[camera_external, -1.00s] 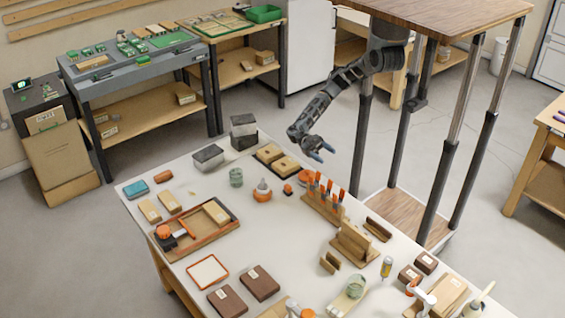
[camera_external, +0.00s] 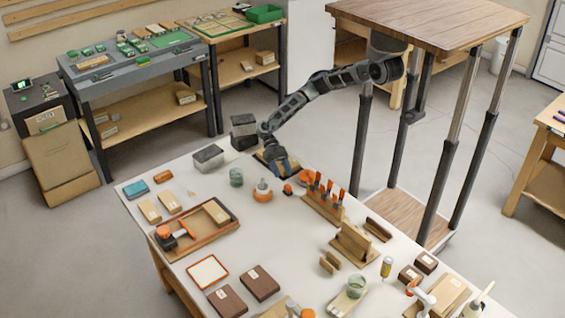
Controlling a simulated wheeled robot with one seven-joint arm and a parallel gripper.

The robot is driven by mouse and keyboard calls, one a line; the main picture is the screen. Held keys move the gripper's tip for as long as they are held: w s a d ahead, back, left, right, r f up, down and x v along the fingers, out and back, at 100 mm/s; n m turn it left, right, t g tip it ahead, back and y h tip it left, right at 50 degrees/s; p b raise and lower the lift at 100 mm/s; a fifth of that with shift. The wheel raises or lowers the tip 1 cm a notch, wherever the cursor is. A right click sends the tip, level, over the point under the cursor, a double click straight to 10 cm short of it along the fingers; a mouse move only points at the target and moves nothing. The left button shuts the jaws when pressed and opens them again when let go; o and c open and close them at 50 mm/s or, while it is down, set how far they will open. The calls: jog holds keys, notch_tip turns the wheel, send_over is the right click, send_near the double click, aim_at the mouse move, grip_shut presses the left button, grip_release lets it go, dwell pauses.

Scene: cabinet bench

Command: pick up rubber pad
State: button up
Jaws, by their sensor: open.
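I cannot tell for certain which thing is the rubber pad. A small blue block (camera_external: 136,189) lies at the table's left corner. A dark-edged tray (camera_external: 262,158) sits at the back of the white table, with tan blocks that my arm now mostly hides. My gripper (camera_external: 283,168) has blue fingertips and points down at this tray. It is open, and I see nothing held in it. I cannot tell whether the fingertips touch a block.
Grey-topped boxes (camera_external: 208,158), a glass jar (camera_external: 236,177) and an orange-based bottle (camera_external: 262,191) stand left of my gripper. A rack of orange-handled tools (camera_external: 323,208) stands to the right.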

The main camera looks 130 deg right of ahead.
aim_at(287, 184)
jog(key=shift+p+x, duration=0.55)
jog(key=shift+x, duration=2.15)
jog(key=shift+w, duration=0.15)
jog(key=shift+c, duration=0.2)
grip_shut()
